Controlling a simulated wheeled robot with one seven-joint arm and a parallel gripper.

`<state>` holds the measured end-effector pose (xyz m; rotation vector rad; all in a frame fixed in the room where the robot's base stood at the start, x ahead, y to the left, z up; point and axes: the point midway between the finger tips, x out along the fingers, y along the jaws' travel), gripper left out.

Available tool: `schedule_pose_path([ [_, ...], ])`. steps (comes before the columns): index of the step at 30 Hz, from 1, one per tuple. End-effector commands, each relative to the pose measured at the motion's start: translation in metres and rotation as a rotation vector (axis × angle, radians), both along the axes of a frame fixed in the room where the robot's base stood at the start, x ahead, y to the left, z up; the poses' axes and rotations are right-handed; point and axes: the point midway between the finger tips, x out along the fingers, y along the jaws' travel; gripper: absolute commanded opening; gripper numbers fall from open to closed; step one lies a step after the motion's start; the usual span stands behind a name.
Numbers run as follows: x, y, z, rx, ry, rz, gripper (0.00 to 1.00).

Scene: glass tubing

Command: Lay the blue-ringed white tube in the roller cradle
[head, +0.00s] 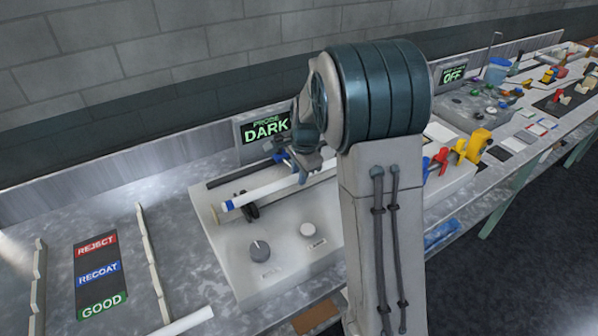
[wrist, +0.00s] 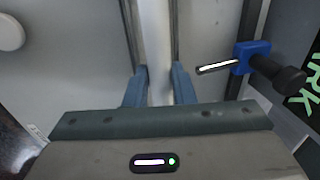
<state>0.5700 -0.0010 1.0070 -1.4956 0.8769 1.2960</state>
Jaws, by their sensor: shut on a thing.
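The white tube (head: 265,192) has a blue ring at its left end and slants over the pale machine in the head view. My gripper (head: 300,170) is shut on it, partly hidden by my arm. In the wrist view the tube (wrist: 157,45) runs between the two blue-grey fingers (wrist: 158,88). The black rollers of the roller cradle (head: 250,212) show just under and beside the tube near its ringed end. I cannot tell whether the tube touches them. The tube's right part and the rest of the cradle are hidden behind my arm.
A screen reading PROBE DARK (head: 265,128) stands behind the machine (head: 280,265), which has two knobs in front. A blue clamp with a probe (wrist: 250,57) is right of the tube. Another white tube (head: 185,322) lies front left, near the REJECT, RECOAT, GOOD panel (head: 99,272).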

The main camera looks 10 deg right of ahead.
Motion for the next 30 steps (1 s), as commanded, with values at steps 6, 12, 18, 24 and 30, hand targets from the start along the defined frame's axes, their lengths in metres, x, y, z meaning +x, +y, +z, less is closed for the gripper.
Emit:
schedule_pose_path([
  [6,0.000,0.000,-0.001,0.000,0.000,0.000,0.44],
  [12,0.000,0.000,0.002,0.000,0.000,0.000,0.44],
  [18,-0.003,-0.002,0.026,0.001,-0.005,-0.001,0.44],
  [24,-0.012,-0.004,0.069,0.001,-0.006,0.001,0.44],
  [30,-0.019,-0.006,0.103,0.000,-0.002,0.000,0.44],
])
